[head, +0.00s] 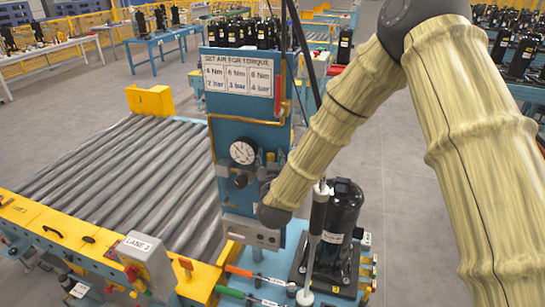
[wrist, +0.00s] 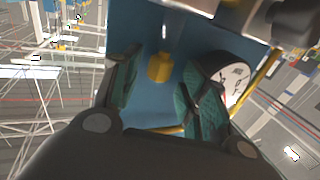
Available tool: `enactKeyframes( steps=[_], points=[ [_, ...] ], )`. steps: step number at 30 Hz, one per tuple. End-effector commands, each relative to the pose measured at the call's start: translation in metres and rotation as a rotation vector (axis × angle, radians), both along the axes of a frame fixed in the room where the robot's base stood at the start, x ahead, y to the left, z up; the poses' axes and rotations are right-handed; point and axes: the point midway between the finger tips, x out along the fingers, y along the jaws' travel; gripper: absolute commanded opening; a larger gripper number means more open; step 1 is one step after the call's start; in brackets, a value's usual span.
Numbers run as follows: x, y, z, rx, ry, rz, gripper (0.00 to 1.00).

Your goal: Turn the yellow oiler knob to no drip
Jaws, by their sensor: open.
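The yellow oiler knob (wrist: 160,67) shows in the wrist view against the blue panel, below a thin clear or metal stem. My gripper (wrist: 158,76) is open, with one green-padded finger on each side of the knob in the picture. No finger clearly touches it, and the depth between them is hard to tell. In the head view a small yellow part (head: 270,157), likely this knob, sits right of the gauge. My gripper is mostly hidden there behind my arm's dark end. I cannot read any drip marking.
The round white gauge (head: 242,152) is close beside the right finger in the wrist view (wrist: 232,78). A black compressor (head: 343,215) and an upright tool (head: 317,220) stand below right.

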Motion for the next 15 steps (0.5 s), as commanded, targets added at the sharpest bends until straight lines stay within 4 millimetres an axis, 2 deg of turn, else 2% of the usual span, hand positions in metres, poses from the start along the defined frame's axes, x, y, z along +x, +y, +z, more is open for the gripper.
enactKeyframes(
  steps=[7, 8, 14, 15],
  points=[
    [0.0007, -0.0018, -0.0001, 0.000, 0.000, -0.002, 0.43],
    [0.0007, -0.0019, -0.0001, 0.000, 0.000, -0.002, 0.40],
    [0.0006, -0.0020, 0.0000, 0.000, 0.000, -0.003, 0.03],
    [0.0006, -0.0019, 0.0000, 0.000, 0.000, -0.003, 0.00]
  ],
)
